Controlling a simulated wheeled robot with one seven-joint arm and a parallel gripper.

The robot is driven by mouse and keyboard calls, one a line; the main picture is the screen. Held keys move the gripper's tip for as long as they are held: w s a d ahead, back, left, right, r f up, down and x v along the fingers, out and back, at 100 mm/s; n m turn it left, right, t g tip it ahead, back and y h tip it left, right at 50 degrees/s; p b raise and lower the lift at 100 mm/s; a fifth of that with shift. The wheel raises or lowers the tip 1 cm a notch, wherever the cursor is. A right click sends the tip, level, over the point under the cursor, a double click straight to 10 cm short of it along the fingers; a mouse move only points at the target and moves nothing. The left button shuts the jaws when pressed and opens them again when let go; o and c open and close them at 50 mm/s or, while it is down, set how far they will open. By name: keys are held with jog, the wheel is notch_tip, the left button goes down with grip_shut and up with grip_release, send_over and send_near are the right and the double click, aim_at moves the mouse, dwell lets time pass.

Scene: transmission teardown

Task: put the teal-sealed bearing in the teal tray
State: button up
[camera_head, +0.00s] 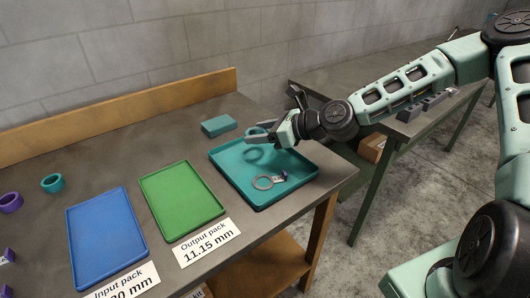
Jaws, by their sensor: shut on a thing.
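The teal tray (228,176) lies at the right end of the near workbench. My gripper (259,136) is above the back part of this tray, shut on a small teal ring, which looks like the teal-sealed bearing (255,130). The bearing is partly hidden by the gripper and appears held clear of the tray floor. A darker ring shape below it on the tray looks like its shadow. A flat silver ring (263,183) with a small tag lies in the front part of the tray.
A green tray (181,200) and a blue tray (106,238) lie to the left, with printed labels in front. A teal block (219,125) stands behind the teal tray. A teal ring (52,183) and a purple ring (10,202) stand at the far left. A wooden ledge runs along the back.

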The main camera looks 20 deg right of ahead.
aim_at(262, 156)
jog(key=shift+f, duration=2.75)
jog(key=shift+f, duration=0.15)
jog(key=o, duration=1.1)
jog(key=shift+d+r, duration=0.1)
jog(key=shift+r, duration=0.1)
jog(key=v, duration=1.1)
jog(key=shift+s+d+r, duration=0.2)
jog(key=shift+s+r, duration=0.05)
jog(key=shift+s, duration=0.05)
